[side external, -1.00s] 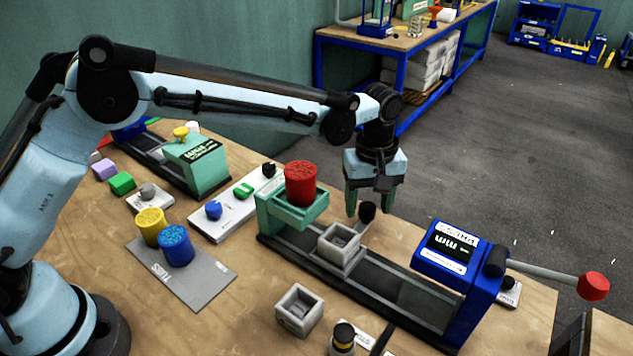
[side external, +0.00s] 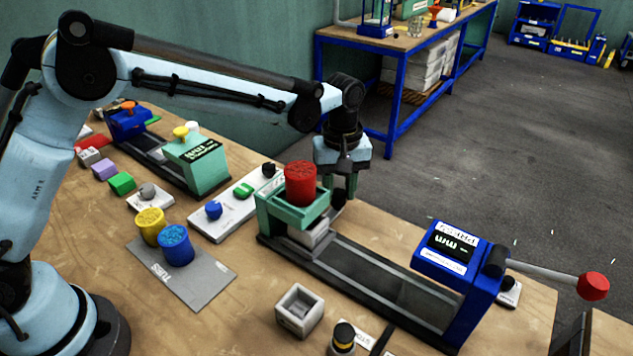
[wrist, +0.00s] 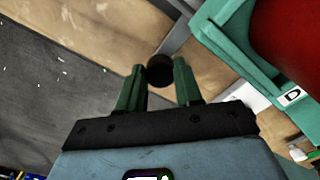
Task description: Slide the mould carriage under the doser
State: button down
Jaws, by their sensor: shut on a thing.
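The mould carriage (side external: 309,238), a grey block with a square cavity, sits on the dark rail beneath the green doser (side external: 285,213). The doser hides most of the carriage. A red canister (side external: 300,182) stands on the doser, and both also show at the right of the wrist view. My gripper (side external: 343,192) is behind the doser, shut on the carriage's round black knob (wrist: 160,70). In the wrist view the green fingers sit on either side of the knob.
The rail (side external: 370,278) is empty rightward to the blue press (side external: 455,275) with its red-tipped lever (side external: 593,286). A loose grey mould (side external: 299,309) lies in front. Yellow (side external: 151,227) and blue (side external: 176,246) canisters stand on a grey mat (side external: 205,283).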

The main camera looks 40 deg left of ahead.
jog(key=shift+a, duration=1)
jog(key=c, duration=0.8)
grip_release()
jog(key=shift+o, duration=0.2)
jog(key=shift+d+r, duration=0.1)
notch_tip(320, 180, up, 12)
